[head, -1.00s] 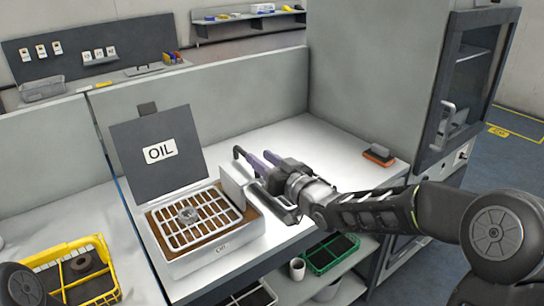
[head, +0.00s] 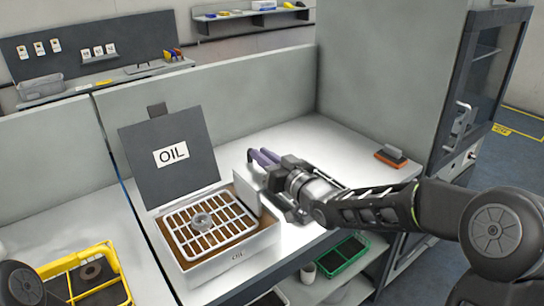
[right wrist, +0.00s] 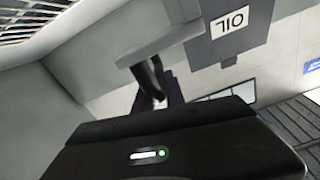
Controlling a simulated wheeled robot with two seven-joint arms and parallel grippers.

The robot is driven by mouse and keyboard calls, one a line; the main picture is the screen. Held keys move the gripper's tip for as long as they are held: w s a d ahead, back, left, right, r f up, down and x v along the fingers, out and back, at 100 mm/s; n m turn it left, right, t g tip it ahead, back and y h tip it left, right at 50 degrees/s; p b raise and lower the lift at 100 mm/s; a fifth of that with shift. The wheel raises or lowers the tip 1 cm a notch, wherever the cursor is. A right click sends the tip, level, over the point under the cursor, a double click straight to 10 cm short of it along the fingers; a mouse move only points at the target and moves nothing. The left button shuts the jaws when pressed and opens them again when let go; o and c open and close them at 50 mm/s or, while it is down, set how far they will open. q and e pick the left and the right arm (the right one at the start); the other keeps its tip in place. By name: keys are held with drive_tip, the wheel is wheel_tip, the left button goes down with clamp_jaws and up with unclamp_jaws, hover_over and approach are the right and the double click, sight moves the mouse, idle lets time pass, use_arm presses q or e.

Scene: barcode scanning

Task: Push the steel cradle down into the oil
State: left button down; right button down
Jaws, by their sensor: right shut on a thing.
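The steel cradle (head: 232,211) is a pale open grid lying tilted in the white oil bath (head: 237,266), with brown oil showing through and around it. A round metal ring (head: 202,219) sits on the grid. A pale upright plate (head: 246,193) stands at the cradle's right side. My right gripper (head: 262,157) is beside this plate, its fingers pointing up and left. In the right wrist view its dark fingers (right wrist: 150,84) are at a pale bar (right wrist: 158,39), and their tips are partly hidden. Only a dark piece of my left arm shows; its gripper is out of view.
The bath's grey lid (head: 170,180) stands open behind it, marked OIL. A yellow crate (head: 122,275) with a dark ring is at the left. An orange-and-black block (head: 390,155) lies on the bench at the right. A grey partition (head: 260,105) runs behind.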

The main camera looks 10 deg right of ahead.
use_arm(q)
drive_tip(key=shift+s+d, duration=0.25)
drive_tip(key=shift+d, duration=0.05)
use_arm(e)
drive_tip(key=shift+s+f, duration=0.25)
drive_tip(key=shift+s, duration=0.05)
use_arm(q)
drive_tip(key=shift+w+a, duration=0.1)
